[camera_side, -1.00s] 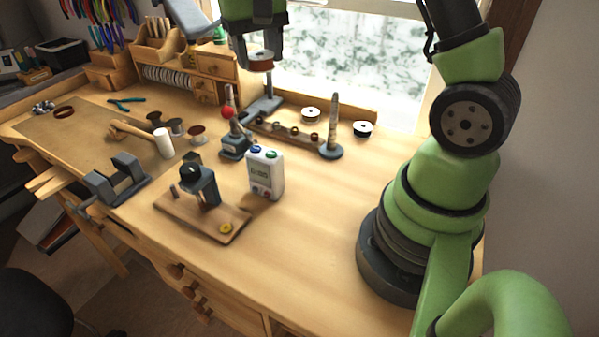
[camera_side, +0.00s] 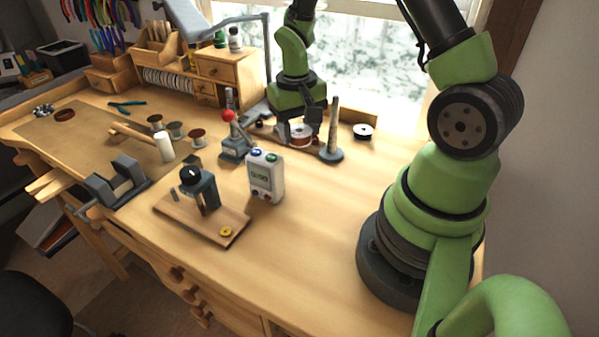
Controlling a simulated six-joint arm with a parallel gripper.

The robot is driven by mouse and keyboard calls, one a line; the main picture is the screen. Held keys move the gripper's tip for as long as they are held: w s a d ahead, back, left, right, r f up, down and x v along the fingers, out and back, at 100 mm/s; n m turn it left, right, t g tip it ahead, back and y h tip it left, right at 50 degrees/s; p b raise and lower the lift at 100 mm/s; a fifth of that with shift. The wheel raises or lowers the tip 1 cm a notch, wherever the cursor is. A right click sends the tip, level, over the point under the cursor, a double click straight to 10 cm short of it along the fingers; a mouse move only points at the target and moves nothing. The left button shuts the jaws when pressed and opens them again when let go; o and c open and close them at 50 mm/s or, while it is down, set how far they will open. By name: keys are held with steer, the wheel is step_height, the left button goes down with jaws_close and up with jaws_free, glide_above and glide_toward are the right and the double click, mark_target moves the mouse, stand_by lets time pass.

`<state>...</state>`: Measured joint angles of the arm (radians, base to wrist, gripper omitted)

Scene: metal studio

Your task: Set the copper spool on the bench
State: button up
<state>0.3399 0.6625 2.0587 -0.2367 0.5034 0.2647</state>
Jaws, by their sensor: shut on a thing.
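My gripper (camera_side: 299,127) points down at the back of the bench (camera_side: 320,215), left of the upright grey tapered post (camera_side: 333,130). It is shut on the copper spool (camera_side: 300,138), which has a reddish-brown winding and pale rims. The spool is upright and low, at or just above the bench top; I cannot tell whether it touches. The fingers hide parts of its sides.
A black-and-white spool (camera_side: 363,132) stands to the right of the post. A red-knobbed tool (camera_side: 233,140) and a white meter (camera_side: 265,175) stand to the left. Darker spools (camera_side: 176,131) stand farther left.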

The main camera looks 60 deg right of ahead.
step_height(320, 180, down, 9)
steer(key=shift+f, duration=0.1)
stand_by(0.3)
steer(key=o, duration=1)
step_height(320, 180, up, 12)
step_height(320, 180, up, 12)
steer(key=n+t, duration=0.1)
steer(key=t, duration=0.3)
glide_above(300, 176)
steer(key=s+a, duration=0.3)
steer(key=a, duration=0.4)
steer(key=shift+s+a+r+n+t+y, duration=0.4)
steer(key=shift+s+a+r+t, duration=0.2)
steer(key=shift+s+a+r, duration=0.65)
steer(key=shift+s+a+r+n+t+y, duration=0.4)
steer(key=shift+s+a+r+t, duration=0.4)
steer(key=shift+s, duration=0.85)
steer(key=shift+s+a+r+n+t+y, duration=0.35)
steer(key=shift+s+a+r, duration=0.55)
steer(key=shift+s+r, duration=0.45)
